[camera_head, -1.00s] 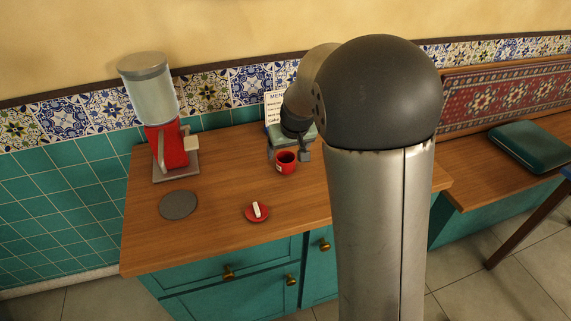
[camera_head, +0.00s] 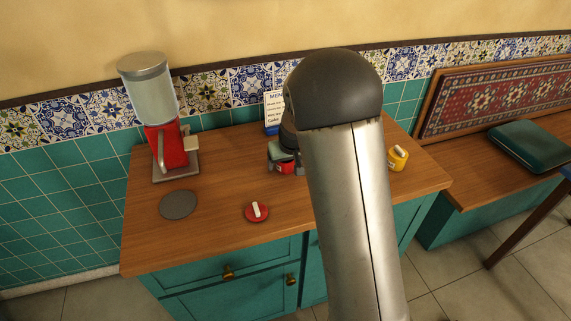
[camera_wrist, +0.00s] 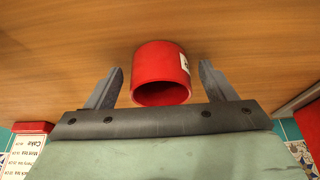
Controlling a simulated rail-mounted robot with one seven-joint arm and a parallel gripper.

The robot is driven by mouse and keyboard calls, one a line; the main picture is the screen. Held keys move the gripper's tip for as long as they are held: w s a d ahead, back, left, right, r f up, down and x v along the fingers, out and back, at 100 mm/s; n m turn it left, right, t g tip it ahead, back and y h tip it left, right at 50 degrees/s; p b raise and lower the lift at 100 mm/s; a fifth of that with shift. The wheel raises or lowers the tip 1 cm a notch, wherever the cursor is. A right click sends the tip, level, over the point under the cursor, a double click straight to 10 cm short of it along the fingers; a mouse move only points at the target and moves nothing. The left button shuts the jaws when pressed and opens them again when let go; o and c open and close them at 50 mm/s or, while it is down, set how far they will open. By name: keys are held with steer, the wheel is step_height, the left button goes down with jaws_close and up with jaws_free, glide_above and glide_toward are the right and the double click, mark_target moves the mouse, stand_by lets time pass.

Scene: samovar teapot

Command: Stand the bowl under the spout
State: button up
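The small red bowl (camera_wrist: 162,62) with a white label stands on the wooden counter. In the wrist view it lies ahead of and partly between the two fingers of my gripper (camera_wrist: 160,88), with a narrow gap on each side. My gripper is open and not closed on it. In the head view the bowl (camera_head: 285,169) is partly hidden by my gripper (camera_head: 284,157) and arm. The dispenser (camera_head: 165,146) stands at the left, with a pale canister over a red body and a grey base. Its spout cannot be made out clearly.
A grey round mat (camera_head: 179,205) and a red dish with a white piece (camera_head: 257,212) lie in front. A yellow container (camera_head: 398,158) stands right of my arm. A menu card (camera_head: 274,107) stands behind my gripper. Counter space between mat and red dish is clear.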

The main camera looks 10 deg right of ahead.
steer(key=c, duration=1.1)
steer(key=shift+r, duration=0.15)
steer(key=shift+r, duration=0.25)
step_height(320, 180, up, 2)
steer(key=shift+r, duration=0.1)
steer(key=s+r, duration=1)
steer(key=s, duration=0.4)
steer(key=shift+m, duration=0.6)
steer(key=w+r+p, duration=0.2)
steer(key=p, duration=0.8)
steer(key=w+r+p, duration=0.3)
steer(key=p, duration=0.7)
steer(key=shift+w, duration=0.35)
